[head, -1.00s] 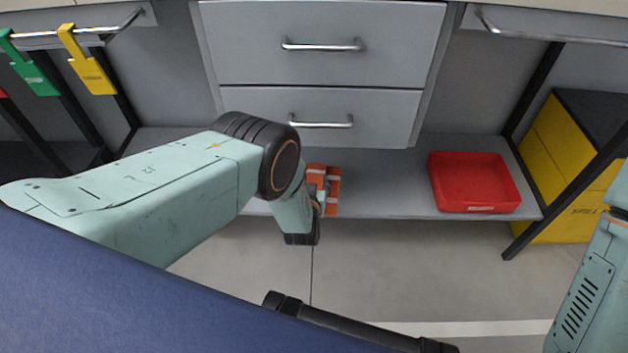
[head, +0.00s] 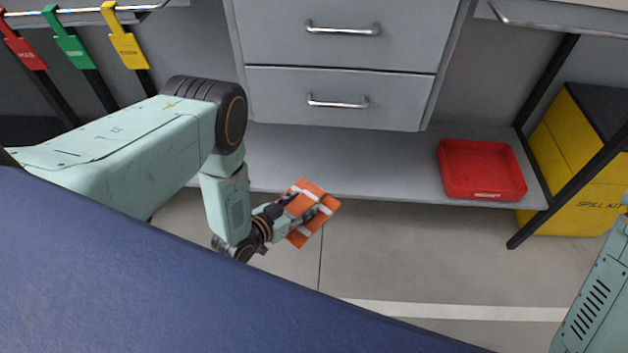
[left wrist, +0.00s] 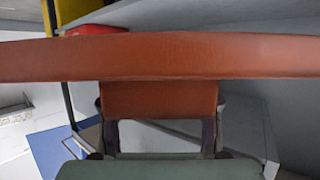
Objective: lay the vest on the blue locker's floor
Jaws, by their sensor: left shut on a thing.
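The vest (head: 320,208) is a folded orange bundle with pale grey stripes. My left gripper (head: 296,207) is shut on it and holds it in front of the lower shelf's front edge, over the floor. In the left wrist view the orange vest (left wrist: 160,57) spans the picture close up, with the gripper fingers (left wrist: 160,130) at its underside. My right gripper is out of view; only part of my right arm shows at the right edge. No blue locker can be made out in the head view.
A grey lower shelf (head: 350,165) runs under a drawer unit (head: 345,60). A red tray (head: 482,170) sits on its right part. A yellow spill kit box (head: 575,150) stands at right behind a dark post. Red, green and yellow tags (head: 75,45) hang from a rail at left.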

